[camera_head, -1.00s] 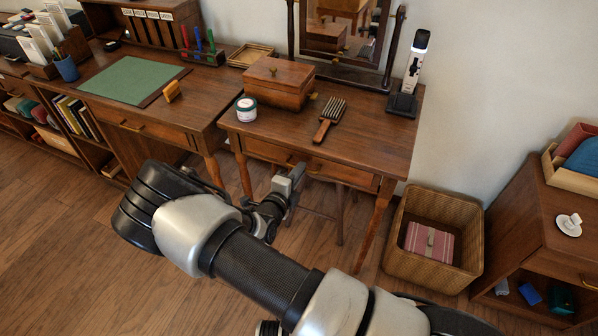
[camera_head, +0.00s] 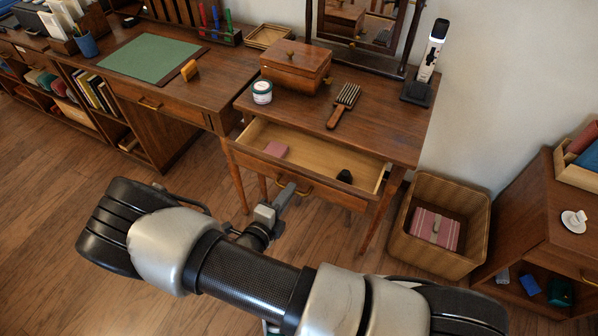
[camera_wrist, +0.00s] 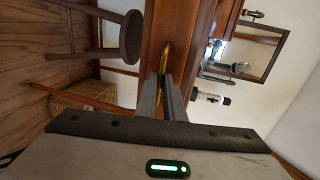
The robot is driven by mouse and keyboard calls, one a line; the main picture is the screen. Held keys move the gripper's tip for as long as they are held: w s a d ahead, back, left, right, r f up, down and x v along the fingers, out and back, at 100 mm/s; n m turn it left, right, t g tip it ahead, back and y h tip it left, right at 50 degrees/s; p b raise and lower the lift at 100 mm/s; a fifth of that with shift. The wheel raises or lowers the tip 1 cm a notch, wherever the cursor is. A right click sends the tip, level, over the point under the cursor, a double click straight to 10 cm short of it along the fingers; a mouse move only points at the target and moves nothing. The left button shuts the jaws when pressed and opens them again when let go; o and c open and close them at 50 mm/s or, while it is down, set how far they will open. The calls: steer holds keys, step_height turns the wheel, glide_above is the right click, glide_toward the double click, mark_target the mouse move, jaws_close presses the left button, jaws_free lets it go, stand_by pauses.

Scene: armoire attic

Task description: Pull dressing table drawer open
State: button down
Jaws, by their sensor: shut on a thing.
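The dressing table (camera_head: 395,130) is brown wood with a mirror at its back. Its drawer (camera_head: 318,157) is pulled well out and shows a pale inside. A pink item (camera_head: 276,149) and a small dark item (camera_head: 345,176) lie in it. My gripper (camera_head: 287,190) is at the drawer front, shut on the brass handle (camera_head: 306,192). In the wrist view the gripper fingers (camera_wrist: 163,90) close around the handle (camera_wrist: 165,57). Part of the handle is hidden by the fingers.
A wicker basket (camera_head: 478,220) stands right of the table. A round stool (camera_wrist: 131,36) shows in the wrist view.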

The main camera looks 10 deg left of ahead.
steer(key=f+v, duration=0.1)
steer(key=v, duration=0.6)
steer(key=shift+s+f, duration=0.25)
steer(key=shift+s, duration=0.1)
steer(key=c, duration=1.9)
jaws_free()
steer(key=shift+o, duration=0.2)
steer(key=p+v, duration=0.1)
steer(key=v, duration=1.6)
steer(key=shift+s, duration=0.2)
steer(key=shift+w+a+r, duration=0.1)
